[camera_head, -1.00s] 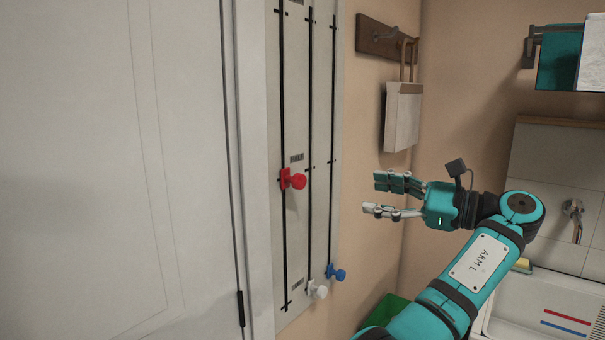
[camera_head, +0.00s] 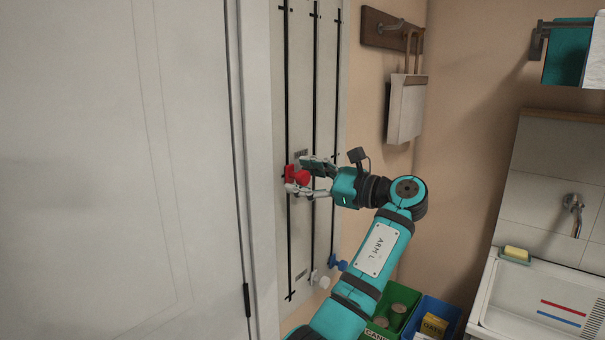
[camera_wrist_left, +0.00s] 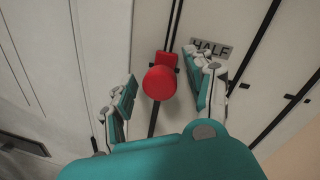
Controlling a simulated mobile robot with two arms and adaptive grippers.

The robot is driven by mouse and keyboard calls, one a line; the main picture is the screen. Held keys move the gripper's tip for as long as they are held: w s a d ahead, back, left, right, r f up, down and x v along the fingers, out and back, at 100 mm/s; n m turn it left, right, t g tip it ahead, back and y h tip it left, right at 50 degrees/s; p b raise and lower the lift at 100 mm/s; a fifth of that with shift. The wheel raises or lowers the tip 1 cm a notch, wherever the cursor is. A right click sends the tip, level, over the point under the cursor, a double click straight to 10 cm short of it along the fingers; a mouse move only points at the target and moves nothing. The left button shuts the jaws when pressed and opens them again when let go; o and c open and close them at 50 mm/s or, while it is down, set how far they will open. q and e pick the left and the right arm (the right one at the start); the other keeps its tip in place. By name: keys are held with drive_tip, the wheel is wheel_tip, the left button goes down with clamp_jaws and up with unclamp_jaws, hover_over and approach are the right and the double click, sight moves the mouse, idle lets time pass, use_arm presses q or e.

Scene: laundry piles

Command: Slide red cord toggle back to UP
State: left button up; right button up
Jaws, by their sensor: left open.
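The red cord toggle (camera_head: 298,175) sits on the leftmost black slot of the pale wall panel (camera_head: 302,215), beside a small label. In the left wrist view the red toggle (camera_wrist_left: 160,82) has a round knob and lies level with a label reading HALF (camera_wrist_left: 211,48). My left gripper (camera_head: 296,177) is at the toggle, with one finger above and one below it in the head view. In the wrist view the left gripper (camera_wrist_left: 163,95) is open, with its fingers on both sides of the knob and visible gaps. My right gripper is not in view.
A white toggle (camera_head: 321,280) and a blue toggle (camera_head: 338,265) sit low on the other slots. A white door fills the left. A hook board (camera_head: 391,30) with a hanging dustpan-like item (camera_head: 406,108) is on the right wall. Green (camera_head: 392,310) and blue bins stand below.

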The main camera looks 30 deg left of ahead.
use_arm(q)
drive_tip(key=shift+a, duration=0.2)
drive_tip(key=c, duration=1.1)
clamp_jaws()
drive_tip(key=shift+f, duration=0.1)
